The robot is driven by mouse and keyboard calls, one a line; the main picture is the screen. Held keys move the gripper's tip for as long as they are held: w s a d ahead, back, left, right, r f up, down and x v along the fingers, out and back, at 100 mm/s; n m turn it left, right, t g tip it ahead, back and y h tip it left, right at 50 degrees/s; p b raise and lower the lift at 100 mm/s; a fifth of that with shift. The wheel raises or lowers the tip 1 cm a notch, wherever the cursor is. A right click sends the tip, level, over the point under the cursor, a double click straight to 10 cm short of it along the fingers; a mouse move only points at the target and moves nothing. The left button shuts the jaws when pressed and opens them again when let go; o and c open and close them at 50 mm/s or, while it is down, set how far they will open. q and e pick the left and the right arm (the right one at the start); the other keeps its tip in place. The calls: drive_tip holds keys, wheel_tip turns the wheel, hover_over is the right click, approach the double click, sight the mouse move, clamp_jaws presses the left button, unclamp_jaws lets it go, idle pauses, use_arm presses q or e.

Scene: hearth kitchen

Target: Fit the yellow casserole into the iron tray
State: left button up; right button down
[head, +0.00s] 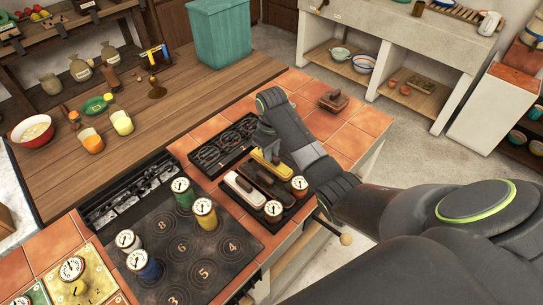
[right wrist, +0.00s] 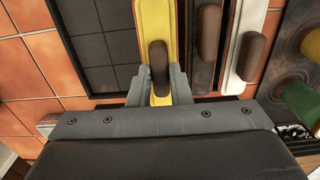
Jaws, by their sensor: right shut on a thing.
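The yellow casserole (head: 259,157) is long and narrow, with a brown handle on top. In the right wrist view the yellow casserole (right wrist: 153,18) is between the fingers of my right gripper (right wrist: 158,88), shut on it near the handle. In the head view my right gripper (head: 268,148) is at its far end. The black iron tray (right wrist: 58,12) has a bare gridded part beside the casserole. In the head view the iron tray (head: 238,199) is partly hidden by my arm. The casserole overlaps the tray's edge; I cannot tell whether it rests or is raised. My left gripper is out of view.
A dark casserole (right wrist: 205,45) and a white casserole (right wrist: 241,45) lie alongside in the tray. Two dial-topped canisters (head: 299,187) (head: 273,211) stand at its near end. A second black tray (head: 223,144) lies behind. The hob (head: 185,260) with more canisters is to the left.

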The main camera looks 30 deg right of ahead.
wheel_tip(320, 180, down, 2)
drive_tip(key=shift+w+f, duration=0.1)
drive_tip(key=shift+f, duration=0.05)
drive_tip(key=c, duration=1.3)
unclamp_jaws()
drive_tip(key=shift+f, duration=0.1)
drive_tip(key=shift+c, duration=0.2)
wheel_tip(320, 180, up, 6)
drive_tip(key=shift+r+b, duration=0.1)
drive_tip(key=shift+b, duration=0.4)
wheel_tip(320, 180, up, 4)
drive_tip(key=shift+r+p, duration=0.1)
drive_tip(key=shift+p, duration=0.95)
drive_tip(key=shift+r+p, duration=0.95)
